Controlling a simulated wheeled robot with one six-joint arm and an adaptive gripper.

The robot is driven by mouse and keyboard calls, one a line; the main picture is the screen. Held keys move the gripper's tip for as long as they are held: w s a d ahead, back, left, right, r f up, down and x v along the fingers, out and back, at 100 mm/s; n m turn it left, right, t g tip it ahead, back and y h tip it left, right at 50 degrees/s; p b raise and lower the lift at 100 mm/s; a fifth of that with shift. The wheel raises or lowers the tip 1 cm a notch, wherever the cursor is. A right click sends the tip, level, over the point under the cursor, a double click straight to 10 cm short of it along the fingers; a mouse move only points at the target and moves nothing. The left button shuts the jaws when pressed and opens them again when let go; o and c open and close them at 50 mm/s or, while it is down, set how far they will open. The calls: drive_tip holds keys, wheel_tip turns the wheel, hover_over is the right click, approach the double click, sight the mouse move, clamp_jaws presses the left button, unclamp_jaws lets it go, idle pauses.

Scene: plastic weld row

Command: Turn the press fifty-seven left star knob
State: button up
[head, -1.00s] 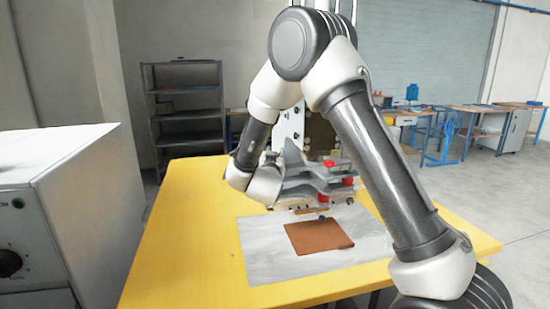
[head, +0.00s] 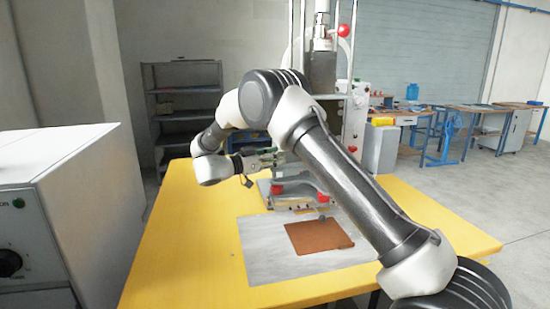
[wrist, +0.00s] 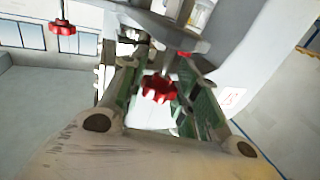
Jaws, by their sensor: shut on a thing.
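A red star knob (wrist: 158,88) shows in the wrist view, between the two fingers of my gripper (wrist: 154,80). My gripper is shut on it. In the head view my gripper (head: 266,159) reaches in from the left to the press (head: 322,70), above its base. Lower red knobs sit on the press base, one at left (head: 277,189) and one at right (head: 323,198).
The press stands on a yellow table (head: 190,225), behind a grey mat (head: 262,262) with a brown sheet (head: 320,238) on it. A grey cabinet (head: 85,200) stands at left. Another red knob (wrist: 62,28) hangs at upper left in the wrist view.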

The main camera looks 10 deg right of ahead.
drive_tip(key=shift+m+g, duration=0.7)
drive_tip(key=shift+g, duration=0.2)
drive_tip(key=shift+r+g+h, duration=0.1)
drive_tip(key=shift+g+h, duration=0.2)
drive_tip(key=o, duration=1)
drive_tip(key=v, duration=1.2)
